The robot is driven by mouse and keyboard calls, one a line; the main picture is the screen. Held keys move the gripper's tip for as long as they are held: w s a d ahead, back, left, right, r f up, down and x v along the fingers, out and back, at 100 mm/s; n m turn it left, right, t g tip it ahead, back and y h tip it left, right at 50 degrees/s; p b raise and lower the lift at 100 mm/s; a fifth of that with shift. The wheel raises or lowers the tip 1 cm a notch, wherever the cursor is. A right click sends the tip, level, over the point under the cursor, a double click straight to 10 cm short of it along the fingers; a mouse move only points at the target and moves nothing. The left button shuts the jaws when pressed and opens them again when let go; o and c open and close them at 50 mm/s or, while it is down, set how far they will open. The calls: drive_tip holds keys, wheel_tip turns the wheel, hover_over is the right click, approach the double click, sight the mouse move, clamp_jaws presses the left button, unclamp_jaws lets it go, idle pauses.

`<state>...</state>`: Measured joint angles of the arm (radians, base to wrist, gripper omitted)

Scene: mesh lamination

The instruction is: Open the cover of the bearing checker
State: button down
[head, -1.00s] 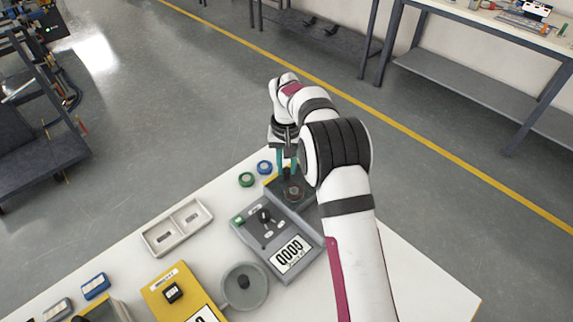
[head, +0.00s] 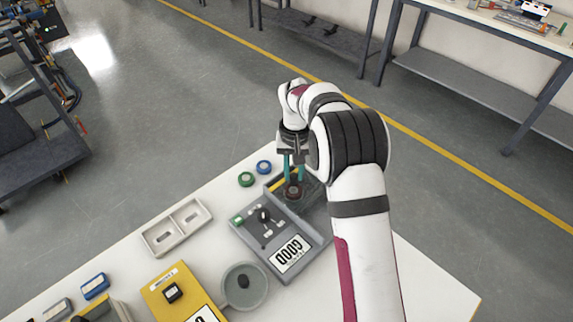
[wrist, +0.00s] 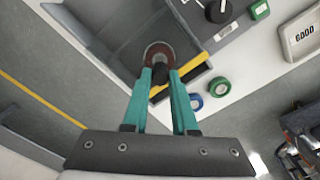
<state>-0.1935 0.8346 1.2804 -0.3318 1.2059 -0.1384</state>
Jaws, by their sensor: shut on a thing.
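In the wrist view, the fingertips (wrist: 160,76) close on a small dark knob that seems to belong to the cover. A brownish ring (wrist: 158,53) shows just beyond them. The cover's exact angle is unclear, and my arm hides part of its right side.
A green ring (head: 246,179) and a blue ring (head: 264,167) lie on the white table beside the checker.

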sight(314, 200)
drive_tip(key=s+d, duration=0.5)
drive_tip(key=shift+d, duration=0.1)
drive_tip(key=c, duration=0.7)
unclamp_jaws()
wheel_tip(314, 200, up, 16)
drive_tip(key=shift+f, duration=0.1)
